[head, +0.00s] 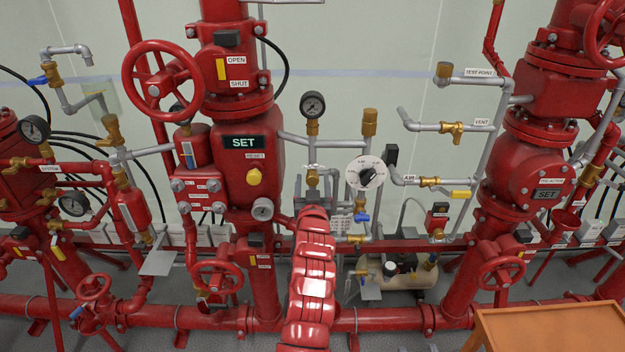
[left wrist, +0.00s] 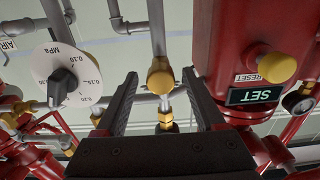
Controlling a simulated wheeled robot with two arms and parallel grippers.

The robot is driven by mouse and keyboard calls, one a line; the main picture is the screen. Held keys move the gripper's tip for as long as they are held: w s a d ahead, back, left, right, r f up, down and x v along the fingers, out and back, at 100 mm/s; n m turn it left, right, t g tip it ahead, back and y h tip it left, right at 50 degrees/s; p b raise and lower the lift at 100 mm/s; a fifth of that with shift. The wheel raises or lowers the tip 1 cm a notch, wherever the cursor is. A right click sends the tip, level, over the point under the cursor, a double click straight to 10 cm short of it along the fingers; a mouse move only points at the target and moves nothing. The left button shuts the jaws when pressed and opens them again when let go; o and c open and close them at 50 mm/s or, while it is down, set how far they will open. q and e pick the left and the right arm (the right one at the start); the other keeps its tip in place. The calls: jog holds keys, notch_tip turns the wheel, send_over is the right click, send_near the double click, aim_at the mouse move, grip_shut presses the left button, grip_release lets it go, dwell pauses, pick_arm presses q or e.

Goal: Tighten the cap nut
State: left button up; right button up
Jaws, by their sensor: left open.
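A rounded brass cap nut (left wrist: 160,78) shows in the left wrist view on a grey pipe, centred between my two dark fingers. In the head view a brass fitting (head: 312,177) at the same place stands on the pipe below a pressure gauge, just beyond my left gripper (head: 313,192). My left gripper (left wrist: 159,72) is open, with a gap to the nut on each side in the wrist view. I cannot tell how deep the nut lies between the fingers. My red left arm hides the pipework below it. My right gripper is not in view.
A white dial with a black knob (head: 367,176) is right of the gripper. A red valve body with a SET sign (head: 244,142) and a yellow button (head: 254,177) is close on the left. A gauge (head: 313,105) stands above. A wooden surface (head: 560,330) is at lower right.

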pick_arm(q)
jog(key=shift+w+f, duration=0.1)
jog(key=shift+w, duration=0.45)
grip_shut()
